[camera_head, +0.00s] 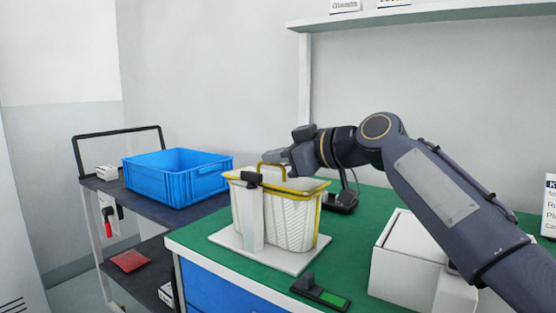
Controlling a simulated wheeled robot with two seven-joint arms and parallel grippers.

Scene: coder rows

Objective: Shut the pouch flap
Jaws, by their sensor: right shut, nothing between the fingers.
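The pouch (290,224) is a white, ribbed, basket-like body with yellow trim. It stands upright on a white plate (268,257) on the green bench top. A white upright strip (250,220) with a black piece (251,178) at its top is at its front. A yellow loop rises at the upper rim. I cannot clearly tell the flap from the pale top of the pouch. My right gripper (272,158) comes in from the right and is shut and empty, at the top of the pouch by the yellow loop. I cannot tell whether it touches. My left gripper is not in view.
A blue crate (178,184) stands on a dark cart at the left, with a red packet (130,261) on its lower shelf. A white box (407,262) is right of the pouch. A black device with a green panel (322,293) lies in front. A shelf (430,14) is above.

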